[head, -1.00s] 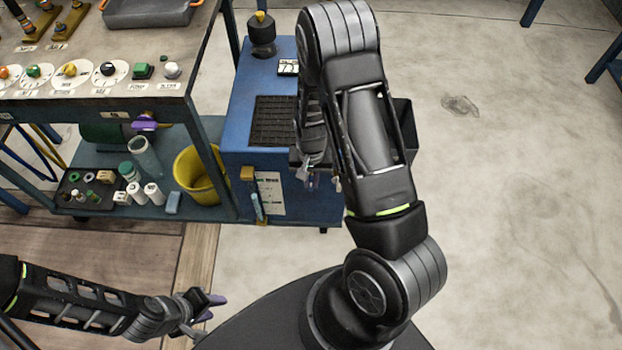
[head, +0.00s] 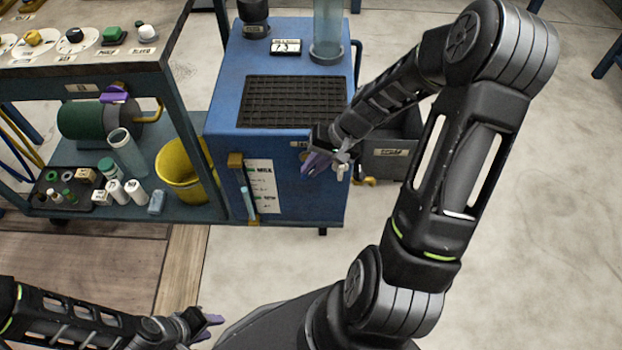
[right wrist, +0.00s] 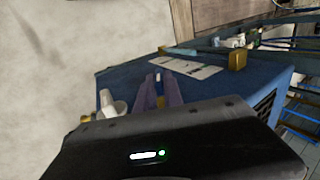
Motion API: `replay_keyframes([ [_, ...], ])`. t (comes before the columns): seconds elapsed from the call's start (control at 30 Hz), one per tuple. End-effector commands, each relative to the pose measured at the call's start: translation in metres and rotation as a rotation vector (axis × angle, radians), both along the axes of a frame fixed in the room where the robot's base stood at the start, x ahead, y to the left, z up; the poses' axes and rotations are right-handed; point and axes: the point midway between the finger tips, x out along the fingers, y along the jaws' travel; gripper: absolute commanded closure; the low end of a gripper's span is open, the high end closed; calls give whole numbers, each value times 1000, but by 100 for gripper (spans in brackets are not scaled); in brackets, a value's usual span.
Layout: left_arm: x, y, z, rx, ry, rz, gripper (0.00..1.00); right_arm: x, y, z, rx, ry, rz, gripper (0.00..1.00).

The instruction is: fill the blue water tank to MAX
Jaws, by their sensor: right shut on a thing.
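The blue water tank (head: 290,190) is a blue cabinet with a dark grille on top and a paper label on its front. A clear upright tube (head: 327,30) stands at its back right, its top cut off by the picture; I cannot make out a water level or a MAX mark. My right gripper (head: 314,164) is at the tank's right front, its purple fingers shut on a small fitting that they mostly hide. A pale metal tap-like part (head: 343,160) is beside the fingers. My left gripper (head: 208,328) is open and empty at the bottom, away from the tank.
A workbench (head: 90,85) stands left of the tank, with a yellow bucket (head: 182,172) and several bottles on its lower shelf. A small display (head: 286,46) sits on the tank. A dark grey bin (head: 388,160) is right of it.

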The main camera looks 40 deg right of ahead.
Motion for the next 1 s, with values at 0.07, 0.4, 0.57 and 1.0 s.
replay_keyframes([
  [0.07, 0, 0, -20, 0, 0, 1, 64, -1, -2, -9, 28, -21, -3, 100],
  [0.4, 0, 0, -32, 0, 0, 3, 64, -2, -1, -2, 85, -59, 3, 100],
  [0.57, 0, 0, -31, 0, 1, 3, 64, -3, 0, -2, 85, -59, 4, 100],
  [1.0, 0, 0, -31, 0, 1, 3, 64, -2, -1, -2, 83, -59, 2, 66],
])
